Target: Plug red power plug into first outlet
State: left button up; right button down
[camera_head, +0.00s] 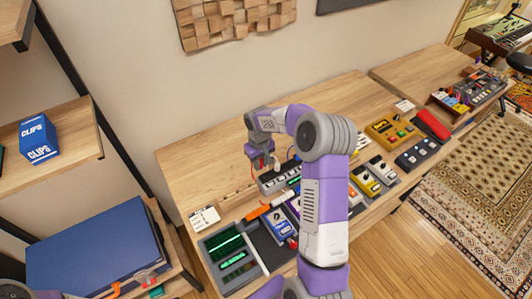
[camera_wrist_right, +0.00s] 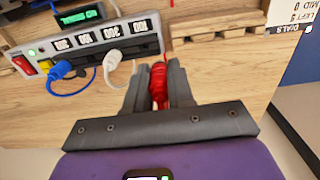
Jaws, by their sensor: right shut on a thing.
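The red power plug (camera_wrist_right: 158,82) is between the two dark fingers of my right gripper (camera_wrist_right: 157,85) in the right wrist view, and the gripper is shut on it. The outlet strip (camera_wrist_right: 85,50) is grey with number labels along it, at the upper left of that view. A blue plug (camera_wrist_right: 61,69) and a white plug (camera_wrist_right: 112,57) are at the strip. The red plug is apart from the strip. My left gripper is not visible.
The wooden table (camera_head: 225,160) also carries several pedals, a green-lit grey unit (camera_head: 228,245) and a white card (camera_head: 204,218). A blue case (camera_head: 95,252) and a blue CLIPS box (camera_head: 38,138) sit on shelves at left. The table's back left is bare.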

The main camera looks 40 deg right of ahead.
jog(key=shift+d+f+b, duration=0.45)
jog(key=shift+f+b, duration=0.3)
jog(key=shift+f, duration=0.3)
jog(key=shift+d+f+b, duration=0.5)
jog(key=shift+f+b, duration=0.3)
jog(key=shift+f, duration=0.25)
jog(key=shift+d+f+b, duration=0.45)
jog(key=shift+f+b, duration=0.3)
jog(key=shift+f, duration=0.3)
jog(key=shift+f+b, duration=0.65)
jog(key=shift+f, duration=0.35)
dwell(0.4)
jog(key=shift+c, duration=2.4)
grip_release()
jog(key=shift+r, duration=0.1)
notch_tip(320, 180, up, 7)
jog(key=p, duration=0.5)
